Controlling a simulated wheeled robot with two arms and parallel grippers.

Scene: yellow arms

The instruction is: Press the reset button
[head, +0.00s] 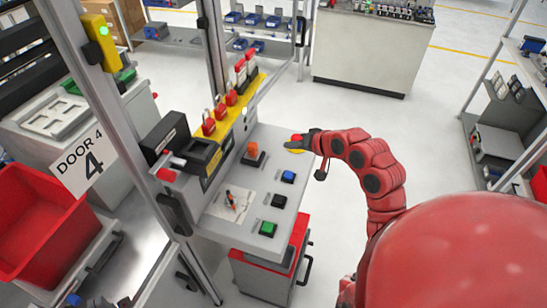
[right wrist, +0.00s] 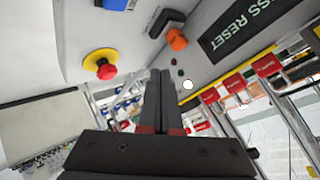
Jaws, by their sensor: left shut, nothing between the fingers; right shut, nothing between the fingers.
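A sloped grey console (head: 225,208) carries several buttons: a blue one (head: 288,176), a black one (head: 279,200), a green one (head: 267,228) and an orange switch (head: 253,149). A red mushroom button on a yellow base (head: 296,138) sits at the console's far right corner, partly hidden by my right gripper (head: 288,145). In the right wrist view, my right gripper (right wrist: 165,73) is shut and empty. The red button (right wrist: 107,71) lies left of its fingers there, apart in the picture. A dark label (right wrist: 236,30) reads "SS RESET", its start cut off. My left gripper is not seen.
A yellow strip with red padlock-like tags (head: 222,112) runs behind the console. A metal door post with a "DOOR 4" sign (head: 84,160) and a red bin (head: 38,220) stand at the left. Open floor (head: 360,115) lies beyond my right arm.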

